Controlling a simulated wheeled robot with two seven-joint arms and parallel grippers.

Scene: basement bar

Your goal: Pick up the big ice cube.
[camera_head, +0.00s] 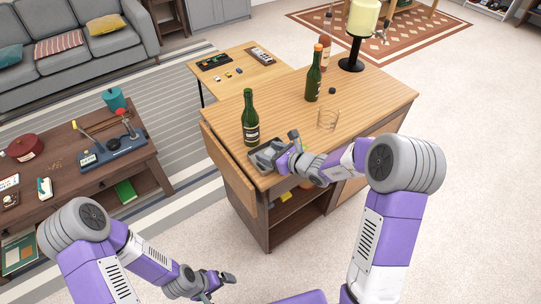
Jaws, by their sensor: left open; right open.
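A small grey tray (257,163) lies on the wooden bar counter at its near left corner. My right gripper (284,147) is at the right side of this tray, open, with its fingers low over it. I cannot make out the big ice cube clearly; the tray's contents are small and partly hidden by the gripper. My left gripper (221,284) is open and empty, low over the floor in front of the counter. A clear glass (328,119) stands on the counter to the right of my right gripper.
A green bottle (250,118) stands just behind the tray. Another green bottle (314,74), a brown bottle (325,52) and a black candle stand (352,55) are farther back. A small dark object (332,91) lies near the glass. The counter's right part is clear.

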